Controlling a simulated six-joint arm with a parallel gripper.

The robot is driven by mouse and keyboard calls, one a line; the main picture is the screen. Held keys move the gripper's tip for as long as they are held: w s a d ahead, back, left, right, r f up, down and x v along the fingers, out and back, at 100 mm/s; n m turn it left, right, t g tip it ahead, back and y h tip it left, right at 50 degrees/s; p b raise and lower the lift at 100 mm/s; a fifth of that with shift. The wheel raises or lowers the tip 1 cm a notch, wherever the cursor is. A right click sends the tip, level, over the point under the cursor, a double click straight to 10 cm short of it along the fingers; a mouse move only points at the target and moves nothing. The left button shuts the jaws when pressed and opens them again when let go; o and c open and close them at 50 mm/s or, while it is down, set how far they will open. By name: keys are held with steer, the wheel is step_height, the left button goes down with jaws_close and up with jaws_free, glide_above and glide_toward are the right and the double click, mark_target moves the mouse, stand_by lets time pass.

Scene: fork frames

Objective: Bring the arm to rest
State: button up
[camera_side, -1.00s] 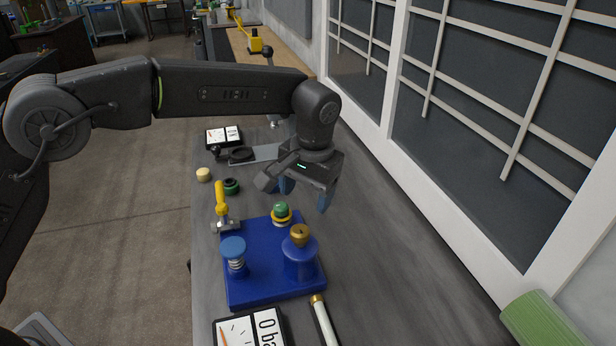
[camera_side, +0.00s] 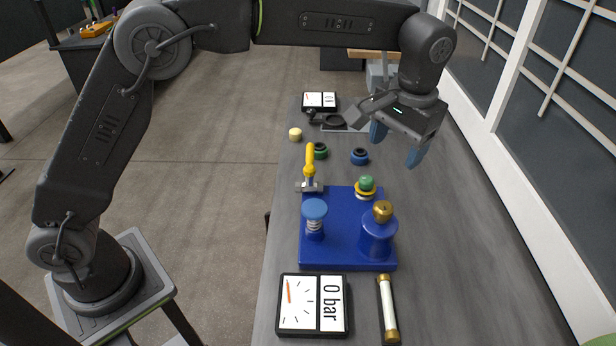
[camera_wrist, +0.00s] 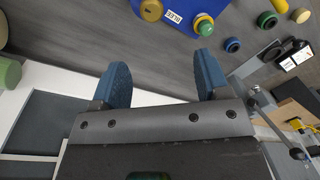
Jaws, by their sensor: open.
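My gripper (camera_side: 396,146) is open and empty, hanging in the air over the bench behind and to the right of the blue base block (camera_side: 345,252). Its two blue fingers also show apart in the wrist view (camera_wrist: 161,64), with nothing between them. The block carries a blue knob on a spring (camera_side: 314,211), a brass knob (camera_side: 382,211) on a blue post, and a green knob (camera_side: 366,183) over a yellow ring.
A gauge (camera_side: 297,305) reading 0 bar and a white tube with brass ends (camera_side: 388,308) lie in front. A green ring (camera_side: 320,151), a blue ring (camera_side: 359,156), a cream cap (camera_side: 295,134) and another gauge (camera_side: 320,101) lie behind. A window wall (camera_side: 541,136) borders the right.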

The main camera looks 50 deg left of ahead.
steer(key=s+a+r+t+h, duration=0.1)
steer(key=s+a+r+t, duration=0.1)
steer(key=s+a+r, duration=0.75)
steer(key=s+a+f+t, duration=0.1)
steer(key=s+a+f, duration=0.2)
steer(key=s, duration=0.5)
steer(key=s+a+f+t, duration=0.2)
steer(key=s+a+f, duration=0.2)
steer(key=s, duration=0.5)
steer(key=shift+a+n, duration=0.3)
steer(key=shift+a, duration=0.75)
